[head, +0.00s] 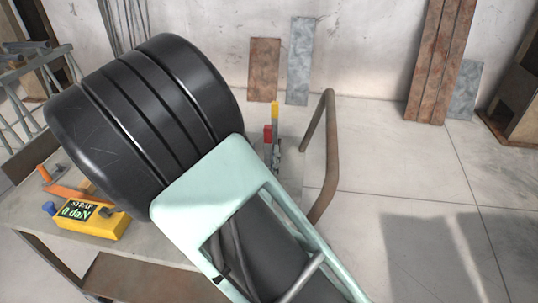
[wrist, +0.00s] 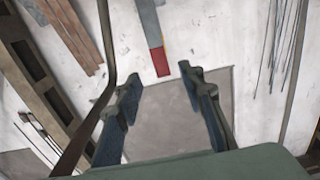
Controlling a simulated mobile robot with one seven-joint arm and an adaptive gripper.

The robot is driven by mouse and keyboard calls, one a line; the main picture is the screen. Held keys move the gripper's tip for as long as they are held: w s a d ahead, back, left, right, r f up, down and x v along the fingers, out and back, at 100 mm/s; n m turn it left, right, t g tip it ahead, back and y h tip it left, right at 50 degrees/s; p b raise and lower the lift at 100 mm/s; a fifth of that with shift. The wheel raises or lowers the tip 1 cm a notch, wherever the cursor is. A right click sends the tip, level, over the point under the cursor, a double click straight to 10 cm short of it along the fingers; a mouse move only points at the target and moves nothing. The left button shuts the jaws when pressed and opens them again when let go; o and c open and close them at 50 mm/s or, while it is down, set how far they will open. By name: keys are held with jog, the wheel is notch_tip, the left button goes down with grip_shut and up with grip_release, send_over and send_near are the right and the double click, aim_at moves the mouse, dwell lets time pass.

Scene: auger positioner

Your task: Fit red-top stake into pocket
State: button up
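The red-top stake (head: 268,133) shows only as a small red block just beyond the mint edge of my arm; the rest of it is hidden there. In the wrist view the red end (wrist: 161,63) and a grey length above it lie just beyond the fingertips. My gripper (wrist: 162,77) is open, its two dark fingers apart with nothing held between them. The head view mostly hides the gripper behind my arm. A yellow-topped piece (head: 275,109) stands just behind the red one. I cannot make out the pocket.
A bent brown rail (head: 331,140) rises just right of the stakes. A yellow strap meter (head: 92,218) reading 0 daN and an orange-handled tool (head: 65,190) lie on the bench (head: 150,250) at left. Planks (head: 440,60) lean on the wall. Floor at right is clear.

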aim_at(267, 136)
jog(key=w, duration=0.3)
jog(key=w+d, duration=0.1)
jog(key=w, duration=0.4)
jog(key=shift+w+d, duration=0.3)
jog(key=shift+w, duration=0.05)
grip_shut()
